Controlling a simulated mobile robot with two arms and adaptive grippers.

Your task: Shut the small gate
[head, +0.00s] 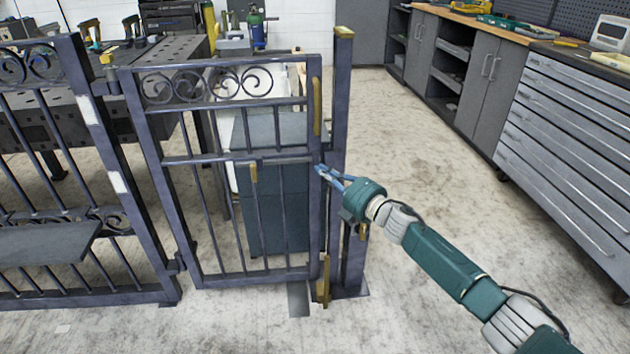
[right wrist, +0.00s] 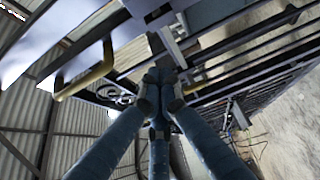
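The small gate (head: 230,160) is a dark metal frame with upright bars and a scroll panel on top. It hangs on hinges at its left side. Its right edge stands close beside the latch post (head: 341,120); I cannot tell whether they touch. A long brass handle (head: 317,105) is on its right upright, and a brass handle also shows in the right wrist view (right wrist: 85,75). My right gripper (head: 320,172) is at the gate's right edge, at mid height. Its fingertips (right wrist: 158,88) are together, with nothing visible between them. My left gripper is out of view.
A fixed fence section (head: 75,170) with scrolls stands left of the gate. Behind it are a perforated workbench (head: 170,60) and a dark box-like unit (head: 275,190). Cabinets and drawers (head: 560,130) line the right side. The concrete floor right of the post is clear.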

